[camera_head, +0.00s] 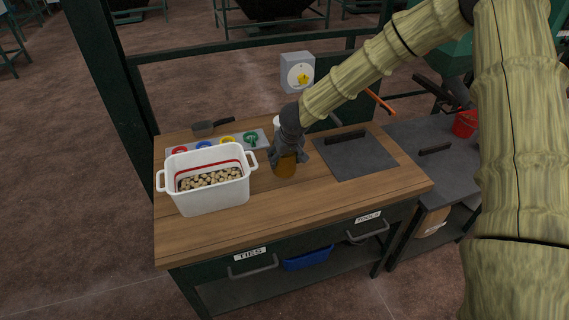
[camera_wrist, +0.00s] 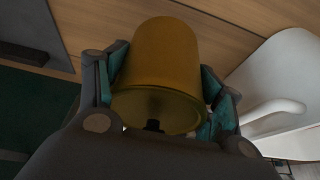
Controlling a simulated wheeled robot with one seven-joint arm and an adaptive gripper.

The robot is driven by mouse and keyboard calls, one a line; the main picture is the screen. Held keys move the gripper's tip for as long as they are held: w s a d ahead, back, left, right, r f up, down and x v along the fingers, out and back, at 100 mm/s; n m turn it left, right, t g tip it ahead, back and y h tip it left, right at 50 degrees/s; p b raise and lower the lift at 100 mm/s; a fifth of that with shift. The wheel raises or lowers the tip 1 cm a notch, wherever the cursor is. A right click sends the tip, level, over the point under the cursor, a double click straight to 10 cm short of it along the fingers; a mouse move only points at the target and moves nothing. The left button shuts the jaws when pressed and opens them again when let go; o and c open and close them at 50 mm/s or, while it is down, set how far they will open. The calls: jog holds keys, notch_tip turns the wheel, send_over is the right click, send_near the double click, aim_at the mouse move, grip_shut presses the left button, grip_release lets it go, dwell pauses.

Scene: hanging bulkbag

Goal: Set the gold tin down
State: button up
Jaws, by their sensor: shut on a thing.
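The gold tin (camera_head: 285,165) is between the fingers of my gripper (camera_head: 287,154), over the middle of the wooden bench top (camera_head: 330,205). In the wrist view the gold tin (camera_wrist: 165,70) fills the space between the two teal-padded fingers of my gripper (camera_wrist: 160,95), which are shut on its sides. The tin looks upright in the head view. It is at or just above the wood; I cannot tell whether its base touches.
A white tub (camera_head: 207,197) of pale pieces stands left of the tin. A dark grey plate (camera_head: 354,158) with a handle lies to the right. Coloured rings (camera_head: 205,145) and a scoop (camera_head: 204,129) lie behind. A dial box (camera_head: 297,74) stands at the back. The front wood is clear.

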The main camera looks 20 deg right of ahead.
jog(key=shift+s+x, duration=0.2)
jog(key=shift+x, duration=0.65)
jog(key=shift+s+x, duration=0.2)
jog(key=shift+x, duration=0.65)
jog(key=shift+d+f, duration=0.1)
jog(key=shift+f, duration=0.05)
jog(key=o, duration=1.7)
jog(key=shift+s+r, duration=0.25)
jog(key=shift+r, duration=0.4)
jog(key=v, duration=1)
jog(key=shift+s+r, duration=0.2)
jog(key=shift+r, duration=0.05)
